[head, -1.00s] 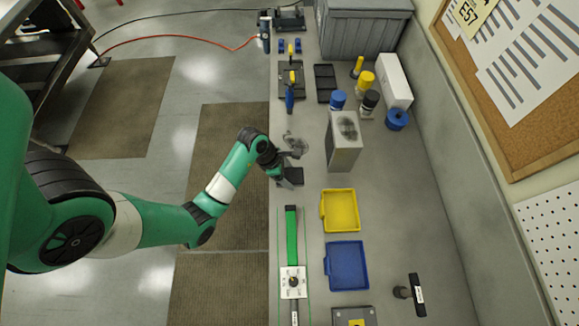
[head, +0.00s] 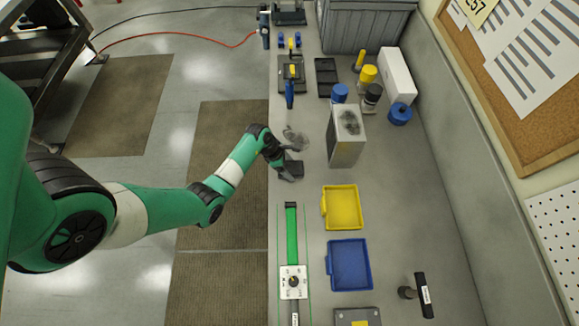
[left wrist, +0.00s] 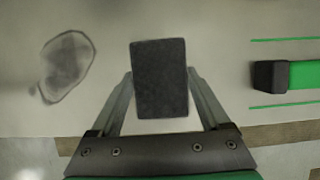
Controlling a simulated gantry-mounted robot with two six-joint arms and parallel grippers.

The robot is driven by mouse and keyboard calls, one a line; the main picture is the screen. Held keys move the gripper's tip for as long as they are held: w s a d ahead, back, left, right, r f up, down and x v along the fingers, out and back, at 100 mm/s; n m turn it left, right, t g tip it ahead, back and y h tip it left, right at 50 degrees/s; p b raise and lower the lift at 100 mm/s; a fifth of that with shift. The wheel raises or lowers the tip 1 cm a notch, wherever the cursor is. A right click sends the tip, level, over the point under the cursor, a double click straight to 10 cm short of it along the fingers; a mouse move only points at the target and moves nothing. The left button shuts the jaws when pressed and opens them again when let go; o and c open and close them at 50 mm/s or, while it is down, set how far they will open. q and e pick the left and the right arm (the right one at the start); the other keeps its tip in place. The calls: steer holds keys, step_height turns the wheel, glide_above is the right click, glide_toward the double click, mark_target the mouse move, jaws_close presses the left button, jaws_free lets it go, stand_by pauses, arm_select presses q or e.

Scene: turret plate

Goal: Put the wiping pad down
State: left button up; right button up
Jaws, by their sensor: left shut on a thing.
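The wiping pad (head: 295,168) is a dark grey rectangular block near the bench's left edge. In the left wrist view the pad (left wrist: 160,80) sits between the two fingers. My left gripper (head: 284,172) is shut on it, with a finger along each side (left wrist: 160,95). The pad is at or just above the bench top; I cannot tell whether it touches. A grey smudge (head: 296,139) lies on the bench just beyond it, and it also shows left of the pad in the left wrist view (left wrist: 68,66). My right gripper is not in view.
A metal block (head: 345,145) with a dark smudge on top stands to the right. A yellow tray (head: 325,205) and a blue tray (head: 331,265) lie nearer. Bench right of the trays is mostly clear.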

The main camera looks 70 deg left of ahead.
arm_select(q)
steer(key=shift+f, duration=0.2)
steer(key=o, duration=1)
steer(key=shift+r, duration=0.15)
steer(key=shift+s+r, duration=0.1)
steer(key=shift+r, duration=0.25)
steer(key=p+v, duration=0.3)
steer(key=v, duration=0.8)
steer(key=shift+r+p, duration=0.2)
steer(key=shift+p, duration=0.1)
